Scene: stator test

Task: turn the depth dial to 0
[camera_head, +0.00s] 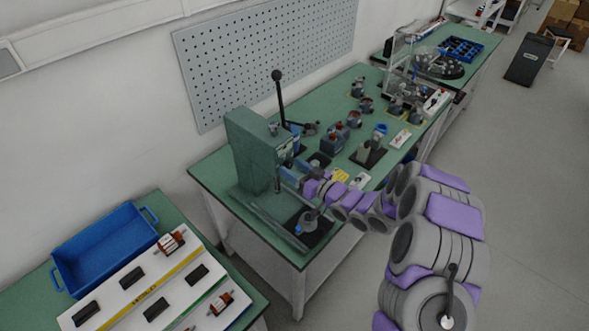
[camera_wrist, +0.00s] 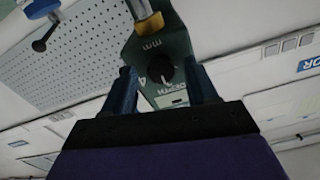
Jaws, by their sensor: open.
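The depth dial is a small round black knob (camera_wrist: 160,73) with a pale mark, on the green face of a machine (camera_wrist: 172,50) in the wrist view. Lettering reading "DEPTH" and "mm" is beside it. Its exact setting is too small to read. My gripper (camera_wrist: 158,66) is open, its two dark fingers on either side of the dial in the picture. I cannot tell whether they touch it. In the head view the green press-like machine (camera_head: 250,150) stands on the near end of the bench, and my gripper (camera_head: 292,180) is at its right side; the dial is hidden there.
A black-knobbed lever (camera_head: 278,90) rises from the machine. The green bench (camera_head: 225,190) holds several motor parts behind my arm. A blue bin (camera_head: 105,250) and a white sloped panel (camera_head: 110,300) are at the lower left.

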